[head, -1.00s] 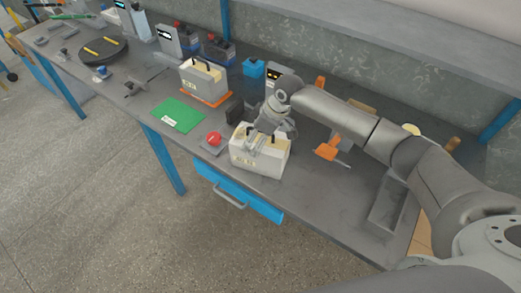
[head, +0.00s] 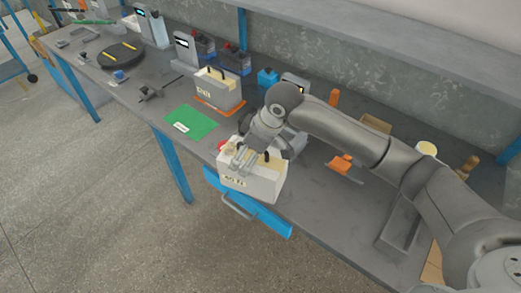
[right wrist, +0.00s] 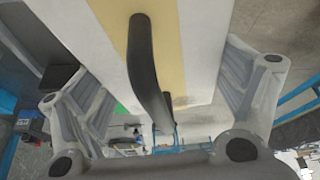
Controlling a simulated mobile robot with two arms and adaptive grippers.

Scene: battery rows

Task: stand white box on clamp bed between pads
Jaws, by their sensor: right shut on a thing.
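The white box (head: 250,182) has a pale yellow top band, a dark handle and a label on its front. My right gripper (head: 245,158) is shut on it from above. In the right wrist view the box (right wrist: 205,45) fills the space between the two fingers, with its black handle (right wrist: 147,65) in the middle. The box is upright at the table's front edge and appears raised; a gap below it is hard to see. An orange clamp part (head: 342,164) shows right of my gripper. The clamp bed and pads are largely hidden behind my arm. My left gripper is out of view.
A similar box (head: 217,90) stands on an orange mat behind a green sheet (head: 190,123). A red button (head: 222,145) is partly hidden by the held box. A grey tray (head: 399,222) is at the right.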

